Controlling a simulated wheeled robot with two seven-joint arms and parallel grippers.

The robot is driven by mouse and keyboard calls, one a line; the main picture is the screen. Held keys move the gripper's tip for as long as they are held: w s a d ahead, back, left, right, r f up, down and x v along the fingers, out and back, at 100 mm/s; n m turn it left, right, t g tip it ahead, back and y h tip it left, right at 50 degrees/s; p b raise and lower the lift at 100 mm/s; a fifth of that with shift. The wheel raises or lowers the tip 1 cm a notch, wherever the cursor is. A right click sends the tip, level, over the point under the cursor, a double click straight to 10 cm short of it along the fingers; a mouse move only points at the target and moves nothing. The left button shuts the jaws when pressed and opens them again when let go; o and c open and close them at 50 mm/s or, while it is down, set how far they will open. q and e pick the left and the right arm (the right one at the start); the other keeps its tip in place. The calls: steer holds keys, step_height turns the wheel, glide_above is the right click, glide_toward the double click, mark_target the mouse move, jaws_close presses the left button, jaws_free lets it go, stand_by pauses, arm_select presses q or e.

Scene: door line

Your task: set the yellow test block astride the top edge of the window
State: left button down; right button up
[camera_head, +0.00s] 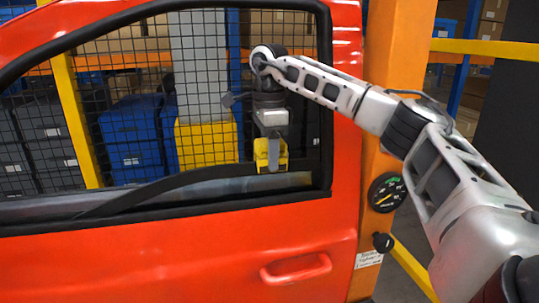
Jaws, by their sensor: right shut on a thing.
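A red car door (190,262) fills the left and middle of the head view, with a black-framed window opening. The yellow test block (262,157) is at the lower right of that opening. My right gripper (271,165) points down and is shut on the block, covering part of it. The window's top edge (200,182) shows as a greyish strip low in the opening, partly behind a black slanting strip. The block is close to this edge; I cannot tell whether it touches. My left gripper is not in view.
An orange post (385,150) with a round gauge (387,192) stands right of the door. Black wire mesh (110,95) lies behind the opening, with blue bins (133,140) beyond. A door handle (296,268) and a yellow rail (485,48) also show.

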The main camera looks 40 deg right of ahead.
steer(key=shift+f, duration=0.5)
steer(key=shift+f, duration=0.1)
steer(key=shift+f, duration=0.15)
steer(key=o, duration=1.3)
steer(key=shift+c, duration=0.2)
